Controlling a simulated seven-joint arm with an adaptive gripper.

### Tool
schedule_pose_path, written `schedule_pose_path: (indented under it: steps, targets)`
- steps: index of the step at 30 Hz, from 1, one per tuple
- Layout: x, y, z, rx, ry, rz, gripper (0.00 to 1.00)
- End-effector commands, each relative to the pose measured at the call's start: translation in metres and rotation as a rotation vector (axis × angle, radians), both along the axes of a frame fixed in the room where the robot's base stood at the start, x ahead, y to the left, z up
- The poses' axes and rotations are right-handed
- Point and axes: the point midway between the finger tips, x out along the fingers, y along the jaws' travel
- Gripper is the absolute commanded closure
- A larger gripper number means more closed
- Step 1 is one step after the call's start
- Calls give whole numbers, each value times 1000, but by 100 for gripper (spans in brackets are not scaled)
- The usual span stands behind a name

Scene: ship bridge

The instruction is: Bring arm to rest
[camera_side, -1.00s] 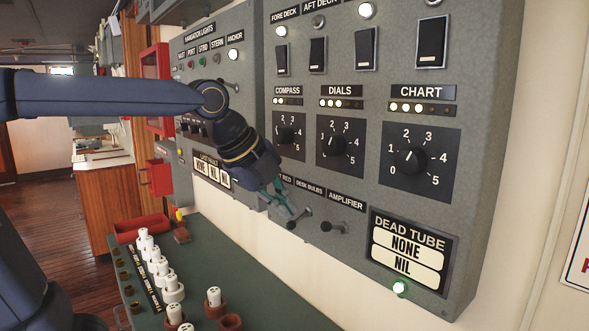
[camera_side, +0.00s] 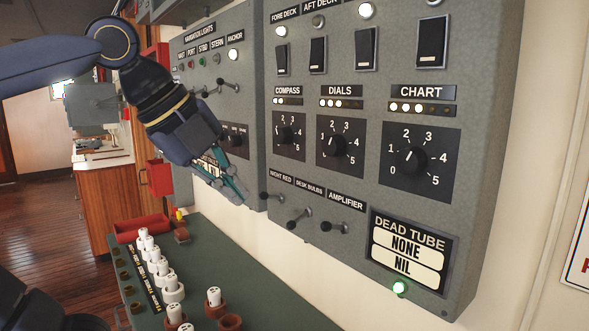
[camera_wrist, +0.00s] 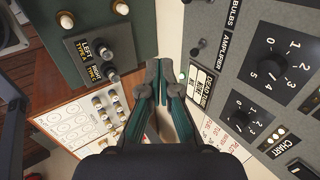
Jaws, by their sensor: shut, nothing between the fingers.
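My gripper (camera_side: 236,194) is in front of the lower right part of the left grey panel (camera_side: 250,130), beside the gap between the two panels. Its teal fingers are shut and empty, pointing down and to the right. They partly hide the label at the foot of that panel. In the wrist view the two fingers of my gripper (camera_wrist: 162,68) come together at the tips with nothing between them. The nearest levers, under the night red and desk bulbs labels, stand clear to the right of the fingers.
The large grey panel (camera_side: 470,200) carries dials, switches and a lever (camera_side: 334,227) under the amplifier label. Below is a green bench (camera_side: 250,270) with white tubes (camera_side: 173,288) in sockets and a red tray (camera_side: 140,228). Open floor (camera_side: 45,240) lies at the left.

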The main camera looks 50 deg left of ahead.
Motion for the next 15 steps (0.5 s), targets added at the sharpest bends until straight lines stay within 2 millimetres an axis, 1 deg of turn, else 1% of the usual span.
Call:
schedule_pose_path:
  steps: [4, 12, 14, 15]
  targets:
    - [-5, 0, 3, 0, 0, 0, 100]
    - [-5, 1, 3, 0, 1, 1, 100]
    - [-5, 4, 3, -1, -3, 17, 100]
    - [-7, 10, -3, 0, 8, 41, 100]
